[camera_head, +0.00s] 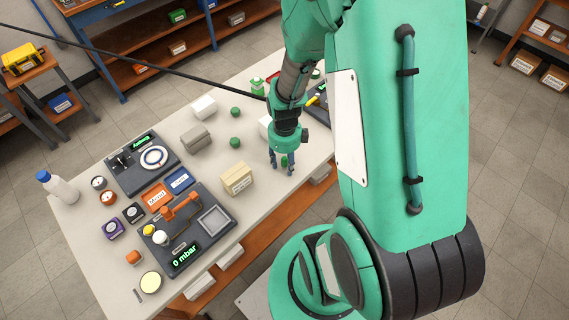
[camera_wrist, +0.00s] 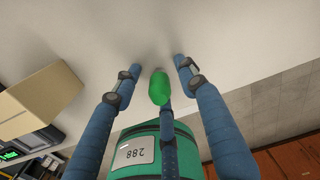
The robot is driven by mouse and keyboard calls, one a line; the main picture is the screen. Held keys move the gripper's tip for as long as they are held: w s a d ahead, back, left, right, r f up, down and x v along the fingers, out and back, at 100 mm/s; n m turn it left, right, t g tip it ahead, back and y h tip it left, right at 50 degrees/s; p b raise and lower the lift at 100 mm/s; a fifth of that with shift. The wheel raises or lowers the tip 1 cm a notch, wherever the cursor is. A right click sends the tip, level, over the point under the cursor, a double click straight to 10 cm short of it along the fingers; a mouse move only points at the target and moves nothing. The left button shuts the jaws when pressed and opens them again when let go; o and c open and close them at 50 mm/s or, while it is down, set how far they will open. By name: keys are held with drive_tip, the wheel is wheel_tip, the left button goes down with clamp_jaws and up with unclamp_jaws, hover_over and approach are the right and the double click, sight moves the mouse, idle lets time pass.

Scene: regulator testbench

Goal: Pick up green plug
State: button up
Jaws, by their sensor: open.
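My gripper (camera_head: 281,168) is low over the right part of the bench, pointing down, with its blue fingers spread. A green plug (camera_head: 284,161) shows between the fingers. In the wrist view the green plug (camera_wrist: 159,87) is rounded and upright-looking, between the open fingers of my gripper (camera_wrist: 157,66), with a gap to the left and right fingers. The lower finger overlaps or touches its near end; I cannot tell which. Two similar green pieces, one at the back (camera_head: 235,112) and one in front of it (camera_head: 235,140), stand left of my gripper.
A tan box (camera_head: 236,178) stands left of my gripper and also shows in the wrist view (camera_wrist: 40,105). A grey case (camera_head: 196,137), a regulator panel reading 0 mbar (camera_head: 187,258) and small trays (camera_head: 157,197) fill the left bench. The bench edge is close by on the right.

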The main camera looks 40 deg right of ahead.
sight(285, 160)
clamp_jaws()
drive_tip(key=shift+r, duration=0.1)
drive_tip(key=shift+r, duration=0.5)
drive_tip(key=r, duration=0.1)
drive_tip(key=r+p, duration=0.1)
drive_tip(key=shift+s+a+r, duration=0.15)
drive_tip(key=shift+s+r, duration=0.15)
drive_tip(key=shift+s, duration=0.05)
drive_tip(key=s+a+p, duration=0.1)
drive_tip(key=s+a, duration=0.2)
drive_tip(key=s, duration=0.3)
drive_tip(key=s+a+r+p, duration=0.1)
drive_tip(key=s+a, duration=0.3)
drive_tip(key=s, duration=0.3)
drive_tip(key=shift+s+p, duration=0.25)
drive_tip(key=shift+p, duration=0.1)
drive_tip(key=shift+r, duration=0.1)
